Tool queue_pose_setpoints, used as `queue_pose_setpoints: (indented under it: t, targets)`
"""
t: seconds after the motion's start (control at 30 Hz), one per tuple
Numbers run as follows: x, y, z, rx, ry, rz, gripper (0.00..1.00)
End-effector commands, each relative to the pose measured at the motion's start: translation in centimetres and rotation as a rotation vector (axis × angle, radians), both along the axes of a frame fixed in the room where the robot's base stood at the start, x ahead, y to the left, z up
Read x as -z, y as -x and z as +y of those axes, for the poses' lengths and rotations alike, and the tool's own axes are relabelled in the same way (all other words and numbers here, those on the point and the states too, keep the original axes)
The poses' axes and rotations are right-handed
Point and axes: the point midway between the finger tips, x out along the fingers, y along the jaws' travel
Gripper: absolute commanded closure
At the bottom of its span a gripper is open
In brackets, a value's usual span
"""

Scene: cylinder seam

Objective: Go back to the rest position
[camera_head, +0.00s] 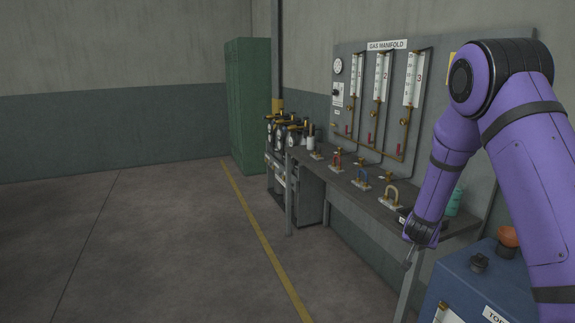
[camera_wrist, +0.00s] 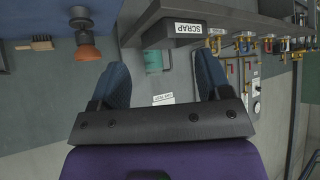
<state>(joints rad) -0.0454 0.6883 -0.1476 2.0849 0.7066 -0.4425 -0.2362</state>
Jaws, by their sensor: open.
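My purple arm reaches in from the right of the head view. My gripper (camera_head: 412,254) hangs at its end, pointing down, just off the front edge of the grey bench (camera_head: 325,179). In the wrist view its two blue fingers (camera_wrist: 162,88) stand wide apart, with nothing between them. It is open and empty.
A blue cabinet (camera_head: 457,285) with an orange-topped thing (camera_head: 508,237) stands at the lower right, close to my arm. A box labelled SCRAP (camera_wrist: 172,30) and a teal cylinder (camera_head: 455,201) are near my gripper. Shackles line the bench. Floor at left is clear.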

Motion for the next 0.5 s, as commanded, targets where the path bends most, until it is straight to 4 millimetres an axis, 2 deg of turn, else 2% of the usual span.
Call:
queue_pose_setpoints:
  t: [0.03, 0.27, 0.5]
  targets:
    - [-2.1, 0.2, 0.7, -0.021, -0.026, -0.007, 0.29]
    - [-9.7, 2.4, 3.8, -0.127, -0.134, 0.001, 0.29]
    - [-17.0, 6.5, 6.7, -0.242, -0.212, 0.023, 0.29]
